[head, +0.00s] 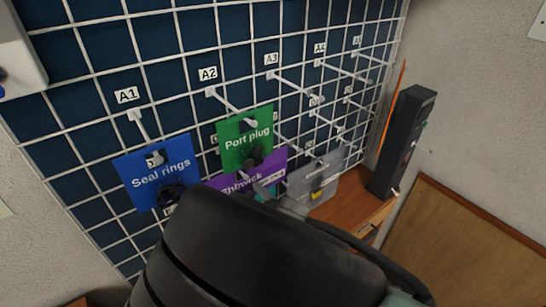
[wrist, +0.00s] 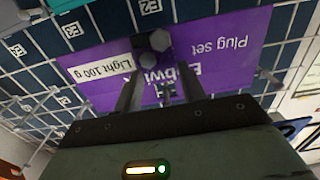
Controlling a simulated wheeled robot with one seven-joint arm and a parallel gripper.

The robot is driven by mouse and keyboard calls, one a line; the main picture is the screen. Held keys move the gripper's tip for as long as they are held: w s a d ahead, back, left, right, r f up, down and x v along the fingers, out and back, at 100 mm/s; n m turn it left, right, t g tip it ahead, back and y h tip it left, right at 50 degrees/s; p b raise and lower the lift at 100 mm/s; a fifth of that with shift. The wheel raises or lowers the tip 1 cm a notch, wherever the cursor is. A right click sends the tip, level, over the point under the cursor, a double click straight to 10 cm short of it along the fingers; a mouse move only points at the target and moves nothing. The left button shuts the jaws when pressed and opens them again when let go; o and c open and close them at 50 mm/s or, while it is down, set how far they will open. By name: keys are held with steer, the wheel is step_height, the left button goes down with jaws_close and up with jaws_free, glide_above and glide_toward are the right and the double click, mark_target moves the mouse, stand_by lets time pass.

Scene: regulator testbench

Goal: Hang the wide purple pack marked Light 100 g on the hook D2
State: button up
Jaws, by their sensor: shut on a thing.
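The wide purple pack (wrist: 215,55) fills much of the wrist view, appearing upside down, with a white strip reading Light 100 g (wrist: 100,66) and the words Plug set. My gripper (wrist: 152,52) is shut on this pack near its middle. In the head view the purple pack (head: 226,180) is partly visible behind my dark arm and below the green pack. I cannot make out a D2 label; tags E2 (wrist: 150,5) and E3 (wrist: 72,30) show at the wrist view's top left. Hook D2 is hidden or unreadable.
A blue Seal rings pack (head: 155,170) and a green Port plug pack (head: 245,138) hang on the grid panel (head: 100,75). A grey pack (head: 313,180) is right of the purple one. Several hooks project from the panel. A dark device (head: 402,140) stands on the wooden surface at right.

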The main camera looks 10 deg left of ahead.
steer(key=o, duration=1.2)
steer(key=shift+d, duration=0.1)
